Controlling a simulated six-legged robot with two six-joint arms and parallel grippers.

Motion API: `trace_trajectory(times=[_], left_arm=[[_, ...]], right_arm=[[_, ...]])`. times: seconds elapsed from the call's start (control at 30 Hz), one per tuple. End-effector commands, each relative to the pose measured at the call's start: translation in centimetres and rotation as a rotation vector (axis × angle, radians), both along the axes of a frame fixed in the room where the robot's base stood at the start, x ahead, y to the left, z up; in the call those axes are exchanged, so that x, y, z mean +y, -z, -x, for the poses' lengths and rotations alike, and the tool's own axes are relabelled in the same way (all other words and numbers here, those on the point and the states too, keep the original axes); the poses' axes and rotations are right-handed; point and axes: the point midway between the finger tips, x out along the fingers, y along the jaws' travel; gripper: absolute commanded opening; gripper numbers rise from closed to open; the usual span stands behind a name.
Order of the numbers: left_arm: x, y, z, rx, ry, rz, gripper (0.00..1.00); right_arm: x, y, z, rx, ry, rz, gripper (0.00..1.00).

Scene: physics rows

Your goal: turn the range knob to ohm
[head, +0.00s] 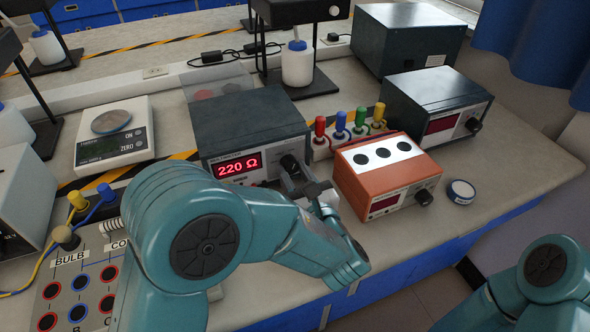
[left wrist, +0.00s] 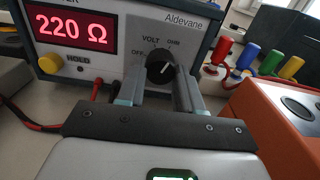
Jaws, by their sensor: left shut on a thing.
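The multimeter (head: 250,125) is a dark-topped box on the bench in the head view, with a red display (head: 239,165) reading 220 Ω. In the left wrist view its black range knob (left wrist: 160,67) sits under the labels OFF, VOLT and OHM. The knob's white pointer line tilts up and right, toward OHM. My left gripper (head: 303,182) is at the front of the meter, shut on the knob, with one finger on each side of it in the left wrist view (left wrist: 160,90). My right gripper is out of the picture; only part of the right arm shows.
An orange instrument (head: 385,172) stands close to the right of my left gripper. Coloured binding posts (head: 350,125) stand behind it. A scale (head: 113,135) and a circuit board (head: 75,280) are at left. A small round tin (head: 461,192) lies near the right edge.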

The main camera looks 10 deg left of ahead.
Motion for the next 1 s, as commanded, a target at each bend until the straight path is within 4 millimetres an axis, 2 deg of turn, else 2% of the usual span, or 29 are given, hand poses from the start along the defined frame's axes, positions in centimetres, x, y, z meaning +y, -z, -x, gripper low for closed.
trace_trajectory(times=[0.5, 0.53, 0.6, 1.0], left_arm=[[0.09, -0.28, -0.09, 0.001, -0.003, -0.012, 0.05], [0.09, -0.28, -0.09, 0.001, -0.002, -0.012, 0.45], [0.08, -0.23, -0.08, 0.003, -0.002, -0.013, 0.61], [-0.09, -0.07, 0.05, 0.006, -0.001, -0.013, 0.61]], right_arm=[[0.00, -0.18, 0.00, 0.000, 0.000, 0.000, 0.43], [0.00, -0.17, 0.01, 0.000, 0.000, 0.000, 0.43], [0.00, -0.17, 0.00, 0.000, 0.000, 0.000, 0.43], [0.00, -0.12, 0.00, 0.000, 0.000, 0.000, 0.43]])
